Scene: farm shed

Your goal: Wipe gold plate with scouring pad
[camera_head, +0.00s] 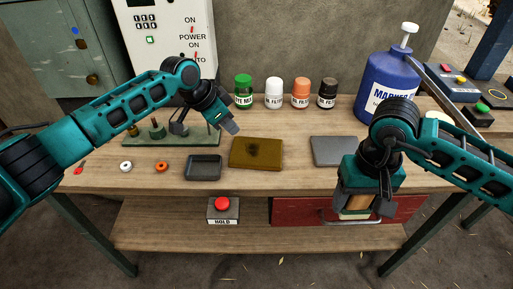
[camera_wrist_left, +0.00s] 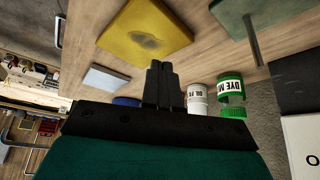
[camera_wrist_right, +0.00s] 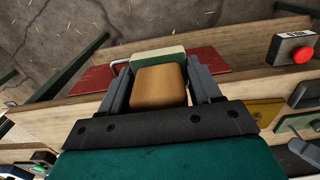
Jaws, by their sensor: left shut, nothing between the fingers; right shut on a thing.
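The gold plate (camera_head: 257,153) lies flat on the workbench, with a dark smudge near its middle; it also shows in the left wrist view (camera_wrist_left: 165,22). My right gripper (camera_head: 358,208) is at the bench's front edge, right of the plate and apart from it. It is shut on the scouring pad (camera_wrist_right: 158,86), a tan block with a pale green layer at its far end. My left gripper (camera_head: 228,125) is shut and empty, above the bench just behind and left of the plate.
A grey plate (camera_head: 333,151) lies right of the gold one, and a dark tray (camera_head: 203,168) left. A red HOLD button (camera_head: 222,205) and a red drawer (camera_head: 300,212) are on the lower shelf.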

